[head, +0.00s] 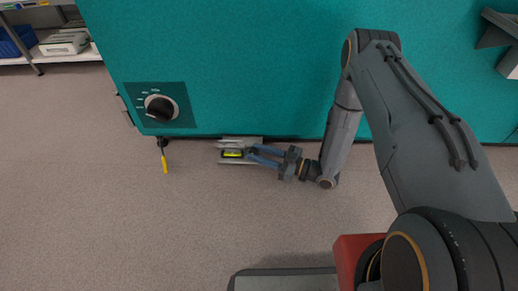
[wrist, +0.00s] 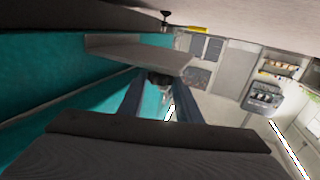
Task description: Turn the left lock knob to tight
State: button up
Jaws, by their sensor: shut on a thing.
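My gripper (head: 253,153) reaches in from the right, low beside the bottom edge of the teal cabinet (head: 250,70). Its two blue fingers are shut on a small dark knob (wrist: 160,78), seen between the fingertips in the wrist view. In the head view the fingers mostly hide this knob. A grey bracket (head: 240,140) lies around the fingertips, with a yellow-green spirit level (head: 232,154) just left of them. The bracket plate also shows in the wrist view (wrist: 135,55). I cannot read the knob's turn or any marking on it.
A black dial (head: 161,108) is on the cabinet's front at left. A yellow-handled part (head: 164,160) hangs below the cabinet's left corner. A shelf with boxes (head: 65,43) stands at the back left. The floor in front is clear.

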jog(key=m+t+p, duration=0.1)
jog(key=m+t+h+p, duration=0.1)
jog(key=s+t+h+p, duration=0.1)
jog(key=p, duration=0.1)
jog(key=shift+a+r+m+t, duration=0.2)
jog(key=shift+a+m+t, duration=0.05)
jog(key=shift+m+t, duration=0.15)
jog(key=m+t+h+p, duration=0.3)
jog(key=p, duration=0.1)
jog(key=shift+s+a+t+h, duration=0.2)
jog(key=shift+a+t+h, duration=0.1)
jog(key=shift+h, duration=0.1)
jog(key=m+t+h+p, duration=0.2)
jog(key=m+h+p, duration=0.1)
jog(key=shift+a+f+h, duration=0.1)
jog(key=shift+a+h, duration=0.05)
jog(key=shift+h, duration=0.25)
jog(key=shift+m+t+h+p, duration=0.6)
jog(key=shift+m+h+p, duration=0.4)
jog(key=shift+h, duration=0.6)
jog(key=shift+w+f+m+h, duration=0.1)
jog(key=shift+m+h, duration=0.2)
jog(key=o, duration=1)
jog(key=shift+o, duration=0.2)
jog(key=shift+a, duration=0.1)
jog(key=shift+a, duration=0.1)
